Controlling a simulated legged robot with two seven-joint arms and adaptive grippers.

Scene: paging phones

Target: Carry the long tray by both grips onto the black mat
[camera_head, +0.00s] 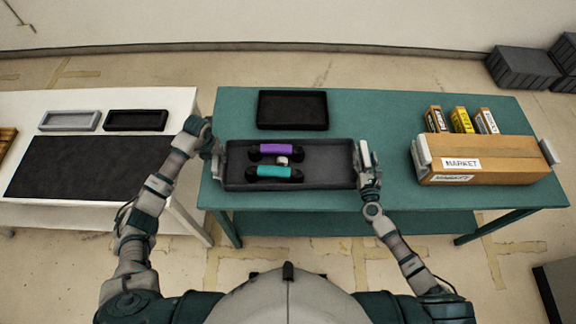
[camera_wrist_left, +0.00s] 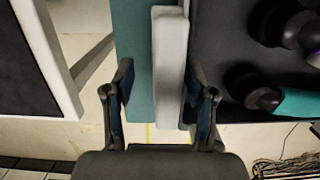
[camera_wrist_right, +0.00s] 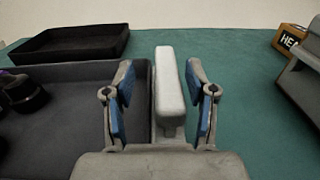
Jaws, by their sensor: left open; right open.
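The long dark grey tray (camera_head: 325,165) lies on the green table and holds a purple handset (camera_head: 274,149), a teal handset (camera_head: 274,172) and a small pale block (camera_head: 283,160). My left gripper (camera_wrist_left: 160,95) is open at the tray's left end; the pale left grip (camera_wrist_left: 170,60) shows ahead, between its fingers' lines. My right gripper (camera_wrist_right: 160,90) is open around the pale right grip (camera_wrist_right: 169,85), with a finger on either side. Contact cannot be told in either wrist view. The black mat (camera_head: 80,167) lies flat on the white table to the left.
A shallow black tray (camera_head: 292,110) sits behind the long tray. A cardboard box marked MARKET (camera_head: 485,165) and several small boxes (camera_head: 461,120) stand to the right. Two small trays, grey (camera_head: 70,121) and black (camera_head: 137,120), lie behind the mat. A floor gap separates the tables.

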